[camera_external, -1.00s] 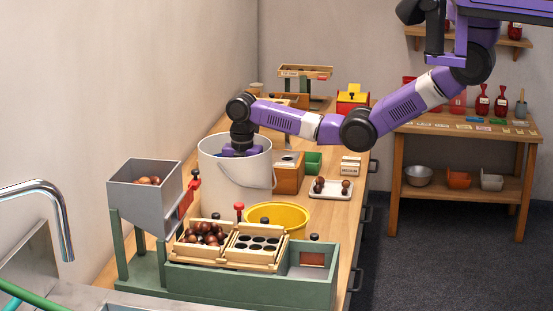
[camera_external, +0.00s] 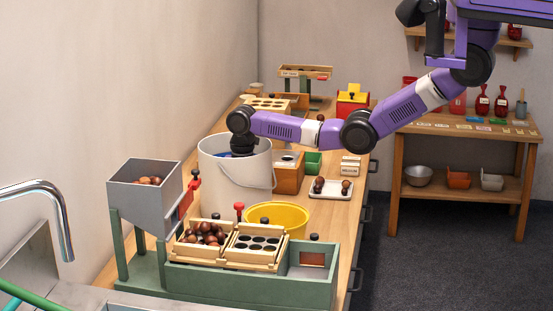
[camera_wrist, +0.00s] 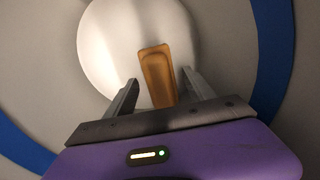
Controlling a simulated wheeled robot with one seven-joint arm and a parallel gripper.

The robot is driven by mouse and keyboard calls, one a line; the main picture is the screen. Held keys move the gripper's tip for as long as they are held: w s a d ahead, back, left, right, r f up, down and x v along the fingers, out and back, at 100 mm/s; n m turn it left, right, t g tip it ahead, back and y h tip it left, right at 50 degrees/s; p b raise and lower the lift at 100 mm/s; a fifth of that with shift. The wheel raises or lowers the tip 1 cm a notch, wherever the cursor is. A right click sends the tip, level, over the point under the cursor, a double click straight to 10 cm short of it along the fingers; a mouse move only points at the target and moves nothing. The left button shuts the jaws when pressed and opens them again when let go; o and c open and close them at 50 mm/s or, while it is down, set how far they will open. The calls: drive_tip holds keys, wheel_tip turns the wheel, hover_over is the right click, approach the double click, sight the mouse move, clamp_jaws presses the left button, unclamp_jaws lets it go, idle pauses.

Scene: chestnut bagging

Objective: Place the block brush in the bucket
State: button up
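The white bucket (camera_external: 222,178) stands on the bench, left of the picture's middle in the external view. My gripper (camera_wrist: 160,76) reaches down inside it, and the bucket wall hides the fingers in that view. In the wrist view, the orange-brown block brush (camera_wrist: 157,75) lies between the two fingers, in front of the pale round bucket floor (camera_wrist: 110,45). Gaps show between the brush and the fingers on both sides, so my gripper looks open around it. I cannot tell whether the brush touches the floor.
A yellow basin (camera_external: 292,214) and a green sorting stand (camera_external: 240,290) with a grey hopper (camera_external: 140,192) are in front of the bucket. A wooden box (camera_external: 287,178) and a white tray with chestnuts (camera_external: 331,194) stand to its right. A blue band (camera_wrist: 270,60) rings the bucket's inside.

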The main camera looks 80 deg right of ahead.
wheel_tip(320, 180, up, 12)
drive_tip(key=shift+r, duration=0.2)
idle(0.4)
idle(0.4)
